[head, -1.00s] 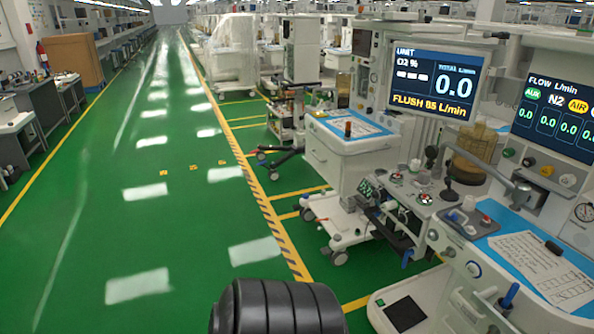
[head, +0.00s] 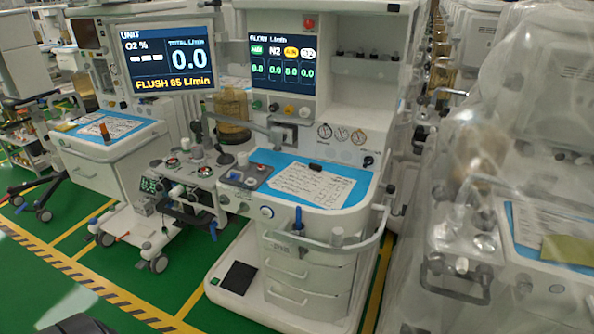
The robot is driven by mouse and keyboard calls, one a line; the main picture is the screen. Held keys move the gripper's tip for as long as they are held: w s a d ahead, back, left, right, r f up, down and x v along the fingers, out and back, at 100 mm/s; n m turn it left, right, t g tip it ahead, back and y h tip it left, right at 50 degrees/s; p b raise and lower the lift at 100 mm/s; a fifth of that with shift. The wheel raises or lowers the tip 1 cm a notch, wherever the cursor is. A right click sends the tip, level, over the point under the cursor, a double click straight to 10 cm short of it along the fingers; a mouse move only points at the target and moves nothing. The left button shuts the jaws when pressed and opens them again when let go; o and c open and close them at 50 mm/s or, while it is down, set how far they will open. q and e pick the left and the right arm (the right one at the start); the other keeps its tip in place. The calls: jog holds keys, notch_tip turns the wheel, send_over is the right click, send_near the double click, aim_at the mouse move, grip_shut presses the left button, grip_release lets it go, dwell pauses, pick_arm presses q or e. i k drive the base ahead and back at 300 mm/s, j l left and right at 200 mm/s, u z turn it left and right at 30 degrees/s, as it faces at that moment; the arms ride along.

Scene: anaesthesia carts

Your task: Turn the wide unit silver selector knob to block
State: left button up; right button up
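Two anaesthesia units stand side by side in the head view. The right, wider-looking unit (head: 392,75) has a FLOW L/min screen (head: 283,64), a blue-covered worktop with a white sheet (head: 310,187), and drawers below. Its panel carries several small knobs, round gauges (head: 342,134) and a grey hinged arm (head: 245,122). A small grey fitting (head: 338,236) sits at its front rail. I cannot tell which small part is the silver selector knob or read its setting. Neither gripper shows.
A white cart (head: 105,165) stands at left. Plastic-wrapped equipment (head: 475,190) crowds the right side. Green floor with yellow lines (head: 60,262) is open at lower left.

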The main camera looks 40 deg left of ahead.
aim_at(244, 207)
jog(key=u, duration=1.5)
